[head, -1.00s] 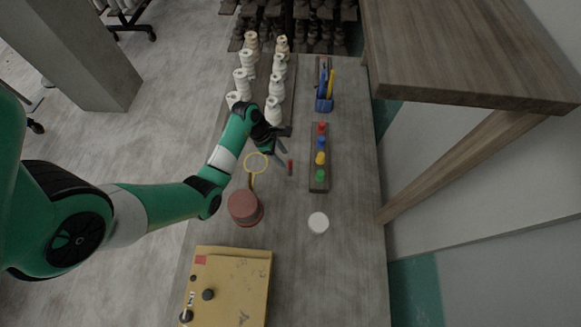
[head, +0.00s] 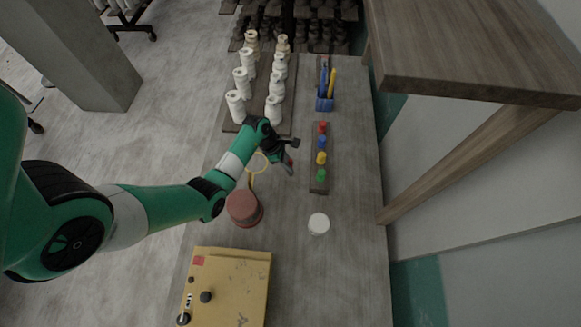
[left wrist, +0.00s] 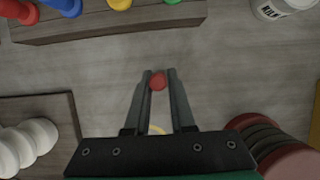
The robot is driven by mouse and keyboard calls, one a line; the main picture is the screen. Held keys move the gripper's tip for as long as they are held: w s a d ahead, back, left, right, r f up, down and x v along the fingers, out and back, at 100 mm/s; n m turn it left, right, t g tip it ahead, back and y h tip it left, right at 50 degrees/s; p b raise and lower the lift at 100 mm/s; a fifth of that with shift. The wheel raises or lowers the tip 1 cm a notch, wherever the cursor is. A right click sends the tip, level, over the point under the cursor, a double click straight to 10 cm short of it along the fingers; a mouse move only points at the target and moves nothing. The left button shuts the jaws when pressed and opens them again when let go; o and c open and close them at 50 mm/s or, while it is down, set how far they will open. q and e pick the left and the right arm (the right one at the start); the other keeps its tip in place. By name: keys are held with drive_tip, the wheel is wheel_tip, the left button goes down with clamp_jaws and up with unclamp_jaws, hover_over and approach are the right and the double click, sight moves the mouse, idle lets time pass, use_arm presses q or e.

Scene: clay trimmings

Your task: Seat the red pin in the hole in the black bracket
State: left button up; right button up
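The red pin (left wrist: 157,81) shows end-on between my left fingertips in the left wrist view. My left gripper (left wrist: 159,84) has its fingers close together, with the pin filling the gap at the tips. In the head view my left gripper (head: 288,164) is over the table, just left of a wooden strip with coloured pegs; the pin is hard to make out there. Whether the pin still touches the table I cannot tell. I cannot make out a black bracket in either view. My right gripper is not in view.
The wooden strip (head: 318,187) carries red, blue, yellow and green pegs. White stacked pieces (head: 236,106) stand on a board behind. A reddish round stack (head: 243,207), a white jar (head: 319,223) and a yellow box (head: 238,275) are nearer. The table right of the jar is clear.

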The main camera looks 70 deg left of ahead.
use_arm(q)
clamp_jaws()
drive_tip(key=shift+r, duration=0.25)
drive_tip(key=s+d+r+p, duration=0.5)
drive_tip(key=s+d+r, duration=0.4)
drive_tip(key=r, duration=0.3)
drive_tip(key=shift+d+r, duration=0.25)
drive_tip(key=shift+d, duration=0.6)
